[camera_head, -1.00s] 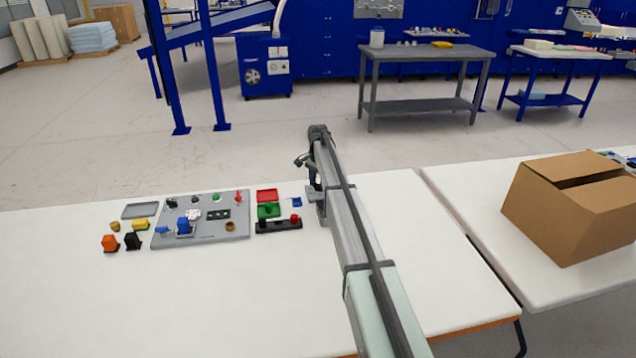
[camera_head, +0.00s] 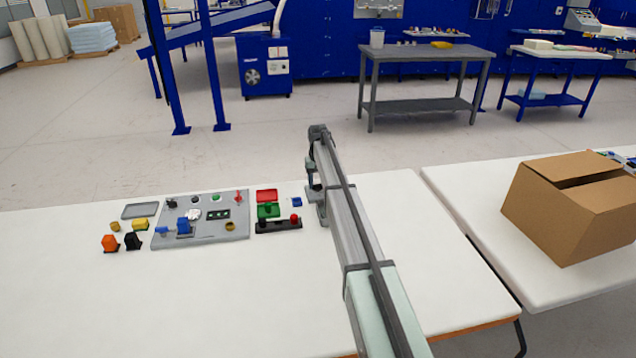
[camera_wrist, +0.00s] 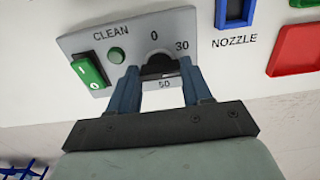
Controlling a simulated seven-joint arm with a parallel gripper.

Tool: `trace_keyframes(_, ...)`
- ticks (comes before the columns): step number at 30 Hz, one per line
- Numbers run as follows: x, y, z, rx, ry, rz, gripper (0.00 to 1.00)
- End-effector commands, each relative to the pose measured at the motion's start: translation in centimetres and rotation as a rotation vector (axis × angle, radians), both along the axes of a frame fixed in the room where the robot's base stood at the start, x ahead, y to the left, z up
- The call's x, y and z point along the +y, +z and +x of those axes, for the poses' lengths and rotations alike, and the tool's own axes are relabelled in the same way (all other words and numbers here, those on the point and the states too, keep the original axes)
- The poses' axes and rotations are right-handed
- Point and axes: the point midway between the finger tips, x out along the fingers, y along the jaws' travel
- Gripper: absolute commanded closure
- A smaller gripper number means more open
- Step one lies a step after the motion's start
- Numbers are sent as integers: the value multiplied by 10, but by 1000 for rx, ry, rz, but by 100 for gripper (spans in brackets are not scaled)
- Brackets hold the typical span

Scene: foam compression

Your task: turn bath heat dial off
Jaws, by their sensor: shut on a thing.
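In the wrist view the grey control plate (camera_wrist: 215,14) carries the word CLEAN, a round green button (camera_wrist: 116,55) and a green rocker switch (camera_wrist: 89,72). Right of these is the heat dial (camera_wrist: 157,69), dark and mostly hidden between my fingers. The scale marks 0 and 30 show above it, and another number shows on a pale label below. My gripper (camera_wrist: 160,68) has its two blue-grey fingers on either side of the dial, shut on it. The dial's pointer direction cannot be made out. In the head view my wrist is near the far table edge.
A NOZZLE label with a blue-framed part (camera_wrist: 235,12) and a red frame (camera_wrist: 296,49) lie to the right of the plate. In the head view, a grey board with small parts (camera_head: 200,232) is left of my arm and a cardboard box (camera_head: 570,210) is right. The front of the table is clear.

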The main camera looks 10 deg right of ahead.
Motion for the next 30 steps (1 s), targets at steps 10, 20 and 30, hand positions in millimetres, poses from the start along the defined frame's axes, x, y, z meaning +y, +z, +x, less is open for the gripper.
trace_keyframes(10,0,1,1,-3,330,-1,82)
trace_keyframes(20,0,1,2,-3,643,0,82)
trace_keyframes(30,0,1,2,-4,966,-1,82)
